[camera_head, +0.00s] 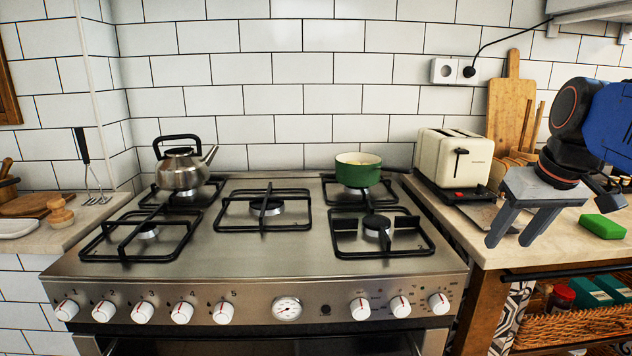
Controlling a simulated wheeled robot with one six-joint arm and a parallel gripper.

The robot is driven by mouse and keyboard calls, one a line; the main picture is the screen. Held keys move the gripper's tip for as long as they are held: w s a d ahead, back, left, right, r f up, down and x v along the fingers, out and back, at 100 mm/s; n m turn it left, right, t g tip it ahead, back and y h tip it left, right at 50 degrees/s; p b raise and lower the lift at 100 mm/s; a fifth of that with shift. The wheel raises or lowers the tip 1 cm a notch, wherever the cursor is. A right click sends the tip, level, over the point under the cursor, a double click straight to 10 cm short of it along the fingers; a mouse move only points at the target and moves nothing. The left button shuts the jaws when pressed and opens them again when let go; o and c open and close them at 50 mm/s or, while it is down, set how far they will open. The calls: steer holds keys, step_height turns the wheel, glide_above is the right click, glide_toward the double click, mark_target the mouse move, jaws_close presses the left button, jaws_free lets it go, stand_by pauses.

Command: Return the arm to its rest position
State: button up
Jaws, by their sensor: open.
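My gripper (513,240) is at the right side of the view, above the wooden counter to the right of the stove. Its two grey fingers point down and to the left and are spread apart, with nothing between them. The blue and black arm links come in from the right edge. A green block (602,226) lies on the counter just right of the gripper, apart from the fingers.
A cream toaster (453,160) stands behind and left of my gripper, near wooden boards (509,100). The stove (300,255) holds a kettle (181,170) and a green pot (357,170). A wicker basket (575,327) sits below the counter.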

steer(key=s+a+f, duration=0.4)
steer(key=s+f, duration=0.2)
steer(key=f, duration=0.3)
steer(key=s+a+f, duration=0.4)
steer(key=s+f, duration=0.2)
steer(key=f, duration=0.4)
